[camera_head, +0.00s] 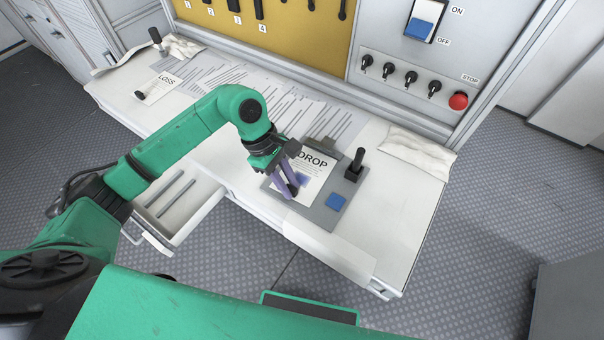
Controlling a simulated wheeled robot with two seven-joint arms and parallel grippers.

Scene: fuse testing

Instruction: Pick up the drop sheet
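The drop sheet (318,170), a white page headed "DROP", lies on a grey board (325,216) at the right part of the white desk. A dark clip (322,145) sits at the board's top edge. My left gripper (288,190) reaches down over the left side of the sheet, and its purple-grey fingers cover part of the page. I cannot tell whether the fingers touch the sheet or how far apart they are. My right gripper is not in view.
A black stamp (355,163) and a blue pad (336,202) are on the board's right side. A "LOSS" sheet (164,84) lies at the left, with striped papers (225,80) between. A red stop button (458,101) is behind.

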